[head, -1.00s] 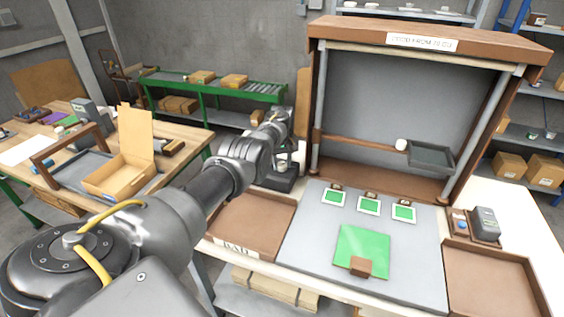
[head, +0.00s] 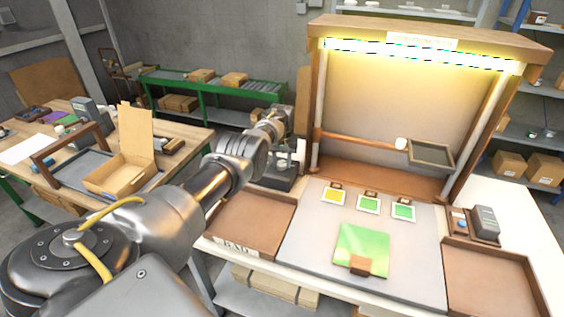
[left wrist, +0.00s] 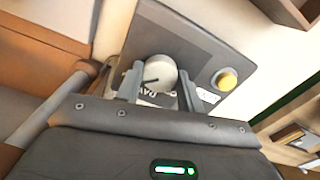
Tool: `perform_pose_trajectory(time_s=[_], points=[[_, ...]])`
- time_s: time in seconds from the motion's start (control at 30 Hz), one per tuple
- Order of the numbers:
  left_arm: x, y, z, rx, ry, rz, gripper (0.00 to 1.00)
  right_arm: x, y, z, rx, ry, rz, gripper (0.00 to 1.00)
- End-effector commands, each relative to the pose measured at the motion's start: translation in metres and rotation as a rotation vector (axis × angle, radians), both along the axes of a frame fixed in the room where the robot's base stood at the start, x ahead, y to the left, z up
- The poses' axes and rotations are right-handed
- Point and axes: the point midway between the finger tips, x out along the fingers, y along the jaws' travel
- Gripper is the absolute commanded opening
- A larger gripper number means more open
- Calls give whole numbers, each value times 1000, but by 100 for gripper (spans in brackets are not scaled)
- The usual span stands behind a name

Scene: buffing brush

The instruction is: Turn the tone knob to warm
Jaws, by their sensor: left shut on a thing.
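The tone knob (left wrist: 158,73) is a round pale dial with a dark pointer line, on a grey control box with printed lettering partly hidden by my fingers. My left gripper (left wrist: 160,88) is shut on the knob, one finger on each side. In the head view the control box (head: 268,180) stands at the back left of the bench, with my left gripper (head: 284,160) over it; the knob is hard to make out there. The lamp (head: 420,55) under the booth's top glows warm yellow. My right gripper is in neither view.
A yellow button (left wrist: 226,79) sits on the control box beside the knob. Three small cards (head: 368,204) and a larger green panel (head: 362,246) lie on the grey mat (head: 315,262). Brown trays (head: 250,222) flank the mat.

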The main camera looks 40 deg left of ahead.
Motion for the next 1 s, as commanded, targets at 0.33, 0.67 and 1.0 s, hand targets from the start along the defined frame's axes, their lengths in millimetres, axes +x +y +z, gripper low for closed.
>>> perform_pose_trajectory(time_s=[0.33,0.67,1.0], points=[[0,0,0,1,-1,-1,59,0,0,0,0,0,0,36],[0,0,6,1,-1,0,59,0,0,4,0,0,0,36],[1,0,62,1,-4,-1,59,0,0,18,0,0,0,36]])
